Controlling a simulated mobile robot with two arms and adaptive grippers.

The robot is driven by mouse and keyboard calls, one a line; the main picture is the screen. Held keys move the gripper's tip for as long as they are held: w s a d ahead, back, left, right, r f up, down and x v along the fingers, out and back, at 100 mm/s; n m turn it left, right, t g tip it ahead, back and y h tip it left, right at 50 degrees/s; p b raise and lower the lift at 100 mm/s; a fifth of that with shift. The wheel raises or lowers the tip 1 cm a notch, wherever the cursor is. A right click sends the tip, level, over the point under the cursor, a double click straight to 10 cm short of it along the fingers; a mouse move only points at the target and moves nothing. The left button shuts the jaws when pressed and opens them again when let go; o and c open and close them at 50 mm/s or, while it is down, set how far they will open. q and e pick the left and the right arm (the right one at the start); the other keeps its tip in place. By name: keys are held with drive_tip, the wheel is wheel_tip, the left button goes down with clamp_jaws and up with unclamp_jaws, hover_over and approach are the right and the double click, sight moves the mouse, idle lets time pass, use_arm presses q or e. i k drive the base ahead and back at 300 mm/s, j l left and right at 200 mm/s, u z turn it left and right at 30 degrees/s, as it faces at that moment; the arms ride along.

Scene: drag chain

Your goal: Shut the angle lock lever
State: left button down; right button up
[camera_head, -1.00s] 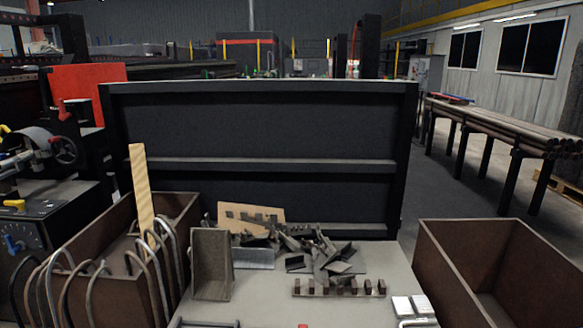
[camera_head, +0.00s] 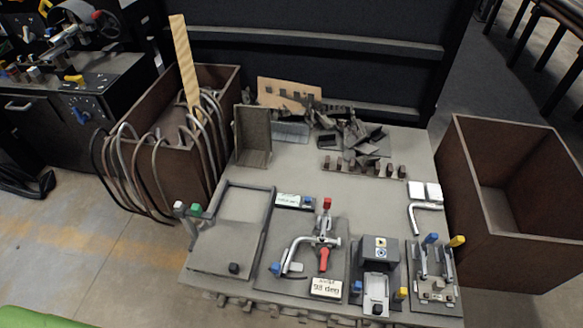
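A bending fixture (camera_head: 316,245) stands near the front middle of the grey table, with a bent metal tube (camera_head: 289,255) on its left side. A lever with a red tip (camera_head: 327,204) points toward the back of the table. A second red handle (camera_head: 323,258) points toward the front. I cannot tell for sure which one is the angle lock lever. A small plate (camera_head: 326,288) marked with a degree value, apparently in the 90s, lies in front of them. Neither of my grippers shows in the head view.
A dark block fixture (camera_head: 376,250) and a plate with blue and yellow levers (camera_head: 433,275) stand to the right. A flat frame (camera_head: 222,250) is at the left. Scrap pieces (camera_head: 350,135) lie at the back. Brown bins (camera_head: 520,230) (camera_head: 165,110) flank the table (camera_head: 290,175).

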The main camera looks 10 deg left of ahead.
sight(324, 253)
drive_tip(key=k+l, duration=0.15)
drive_tip(key=k, duration=0.35)
drive_tip(key=k+l, duration=0.15)
drive_tip(key=k, duration=0.35)
drive_tip(key=k+l, duration=0.2)
drive_tip(key=k, duration=0.3)
